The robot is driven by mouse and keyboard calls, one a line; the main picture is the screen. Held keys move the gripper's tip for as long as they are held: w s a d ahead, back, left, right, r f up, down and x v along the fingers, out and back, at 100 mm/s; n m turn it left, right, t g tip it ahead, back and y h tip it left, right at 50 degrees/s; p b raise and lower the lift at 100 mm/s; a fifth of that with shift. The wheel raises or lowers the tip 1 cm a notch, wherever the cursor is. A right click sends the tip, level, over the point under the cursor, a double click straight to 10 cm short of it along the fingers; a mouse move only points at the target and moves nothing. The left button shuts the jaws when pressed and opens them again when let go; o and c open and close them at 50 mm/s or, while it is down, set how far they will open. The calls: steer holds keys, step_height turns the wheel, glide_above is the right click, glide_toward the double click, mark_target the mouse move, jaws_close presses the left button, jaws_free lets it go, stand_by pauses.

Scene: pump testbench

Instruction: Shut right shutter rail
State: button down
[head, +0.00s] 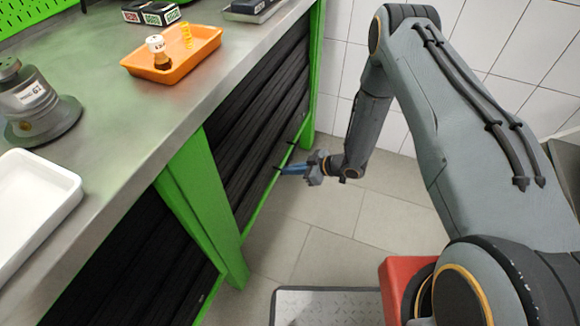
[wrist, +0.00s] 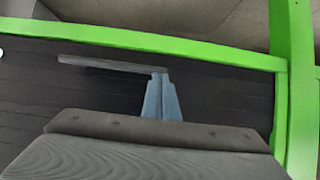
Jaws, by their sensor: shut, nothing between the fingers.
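The right shutter (head: 255,120) is a dark slatted panel under the bench. Its slats reach down close to the green rail (head: 262,200) along its lower edge. A dark bar handle (wrist: 105,64) stands off the panel near the green rail (wrist: 170,44) in the wrist view. My gripper (head: 283,169) is at this lower edge, its blue fingers pointing at the panel. In the wrist view, my gripper (wrist: 160,78) is shut and empty, its tips at the right end of the handle. I cannot tell whether they touch it.
A green post (head: 205,205) separates the right shutter from the left shutter (head: 130,270). An orange tray (head: 190,62) with a small bottle (head: 158,52), a grey device (head: 38,105) and a white tray (head: 35,200) stand on the bench. The tiled floor (head: 340,225) beside the bench is mostly clear.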

steer(key=shift+f, duration=0.25)
steer(key=shift+r, duration=0.1)
steer(key=r+p+v, duration=0.1)
steer(key=v, duration=0.5)
steer(key=a+r+p+v, duration=0.1)
steer(key=v, duration=0.6)
steer(key=shift+w+a+r, duration=0.3)
steer(key=w+d+r+m+t+h+p, duration=0.25)
steer(key=w+d+r+h, duration=0.35)
steer(key=r, duration=0.4)
steer(key=s+d+r+m+g+h+p, duration=0.1)
steer(key=s+d+r+m+h+p, duration=0.25)
steer(key=d+r, duration=0.65)
steer(key=s+a+r+m+g+p, duration=0.1)
steer(key=s+r+m, duration=0.3)
steer(key=s+r, duration=0.5)
steer(key=s+a+r+m+g+h+p, duration=0.1)
steer(key=s+r+m+g, duration=0.3)
steer(key=s+r, duration=0.6)
steer(key=s+a+p, duration=0.1)
steer(key=s, duration=0.6)
steer(key=shift+s+a, duration=0.15)
steer(key=shift+s, duration=0.15)
